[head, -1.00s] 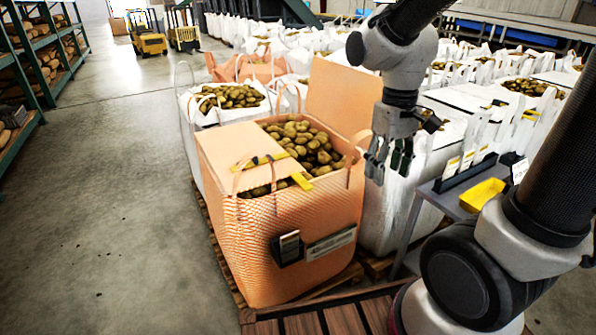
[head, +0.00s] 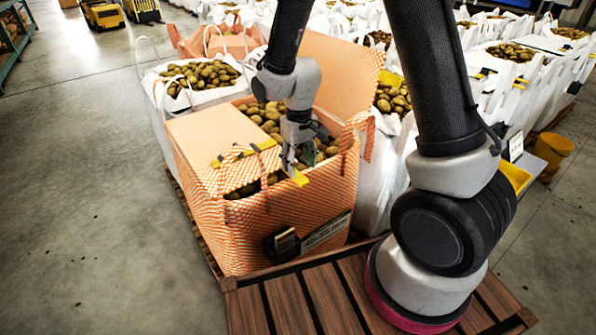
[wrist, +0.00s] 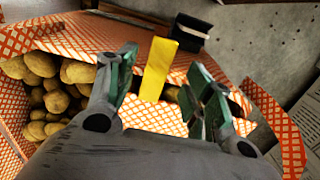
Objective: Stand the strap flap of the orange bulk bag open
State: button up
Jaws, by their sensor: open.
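The orange bulk bag (head: 250,225) is full of potatoes (head: 268,113). Its strap flap (head: 212,140) lies nearly flat over the left part of the opening, with a black and yellow strap (head: 248,152) across it. The strap's yellow end (head: 301,179) sticks out past the flap toward the bag's front rim. My gripper (head: 292,165) is open, low over the front of the opening. In the wrist view, the yellow end (wrist: 158,70) shows between the spread fingers (wrist: 162,84); I cannot tell whether they touch it.
Another orange flap (head: 335,72) stands up at the bag's back right. A black box (head: 283,243) and a label (head: 325,231) are on the bag's front. White bags (head: 175,95) stand close behind and beside it. The floor at left (head: 80,190) is clear.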

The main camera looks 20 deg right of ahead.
aim_at(299, 177)
jog(key=shift+f, duration=2)
jog(key=shift+r, duration=0.1)
grip_shut()
